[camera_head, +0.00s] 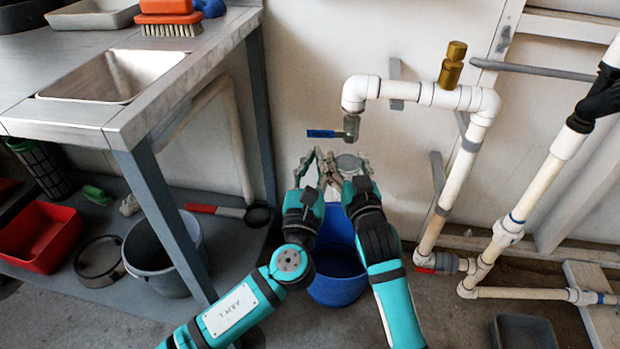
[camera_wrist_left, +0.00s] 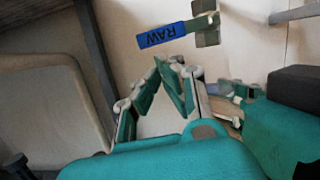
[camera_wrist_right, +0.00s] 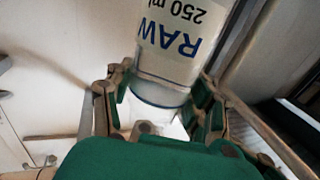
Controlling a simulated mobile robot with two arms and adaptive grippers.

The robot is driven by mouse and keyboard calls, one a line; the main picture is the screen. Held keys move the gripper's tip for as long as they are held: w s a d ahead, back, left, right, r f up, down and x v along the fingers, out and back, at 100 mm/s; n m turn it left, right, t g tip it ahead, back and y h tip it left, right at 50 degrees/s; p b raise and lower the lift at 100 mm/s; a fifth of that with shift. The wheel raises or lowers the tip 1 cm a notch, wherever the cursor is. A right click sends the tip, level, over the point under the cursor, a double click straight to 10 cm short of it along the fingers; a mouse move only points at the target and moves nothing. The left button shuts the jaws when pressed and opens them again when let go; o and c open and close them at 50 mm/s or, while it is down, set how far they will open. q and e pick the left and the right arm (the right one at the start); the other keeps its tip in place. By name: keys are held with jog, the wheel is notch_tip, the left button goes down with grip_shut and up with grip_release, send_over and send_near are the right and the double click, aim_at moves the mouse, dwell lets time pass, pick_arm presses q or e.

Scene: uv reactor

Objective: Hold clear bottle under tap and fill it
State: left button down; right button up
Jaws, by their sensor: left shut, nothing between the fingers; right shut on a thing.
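The tap (camera_head: 350,128) hangs from the white pipe and has a blue lever handle (camera_head: 325,134). In the left wrist view the handle (camera_wrist_left: 166,35) reads "RAW". The clear bottle (camera_wrist_right: 180,50), marked "RAW 250 ml", is in my right gripper (camera_wrist_right: 160,100); its top is outside the right wrist view. In the head view the bottle (camera_head: 348,162) is mostly hidden, a little below the tap outlet. My right gripper (camera_head: 347,172) is shut on it. My left gripper (camera_head: 318,160) is shut and empty, just below the blue handle and beside the right gripper; it also shows in the left wrist view (camera_wrist_left: 172,68).
A blue bucket (camera_head: 338,275) stands on the floor below my grippers. A steel sink bench (camera_head: 70,118) is at the left, with a red tub (camera_head: 40,235) and a grey bucket (camera_head: 150,250) beneath. White pipes (camera_head: 460,185) with a brass fitting (camera_head: 452,65) stand at the right.

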pick_arm(q)
jog(key=shift+x, duration=0.8)
pick_arm(e)
jog(key=shift+r, duration=0.1)
pick_arm(q)
jog(key=shift+w+a+r, duration=0.1)
jog(key=shift+a+r, duration=0.15)
jog(key=shift+r, duration=0.65)
jog(key=v, duration=1)
jog(key=shift+f, duration=0.3)
